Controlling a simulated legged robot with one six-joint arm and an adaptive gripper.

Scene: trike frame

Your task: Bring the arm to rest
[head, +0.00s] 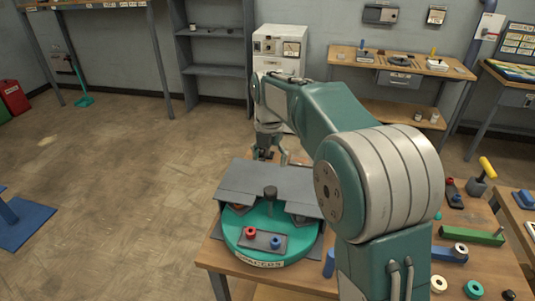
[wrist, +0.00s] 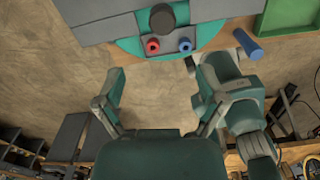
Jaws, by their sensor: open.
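My arm stretches forward over the wooden table in the head view. My gripper (head: 270,155) hangs beyond the far edge of a grey cover (head: 240,180), partly hidden by my arm. In the wrist view my gripper (wrist: 155,95) has its two fingers spread apart, with only brown floor between them. The cover sits on a round teal turntable (head: 238,248) with a "SPACERS" label. A red spacer (head: 250,232) and a blue spacer (head: 275,243) stand on a grey plate there. They also show at the top of the wrist view, apart from the fingers.
Green and blue parts, rings and a yellow-handled tool (head: 486,168) occupy the table's right side. A white cabinet (head: 279,48) and a workbench (head: 400,64) stand behind. The floor at left is mostly clear.

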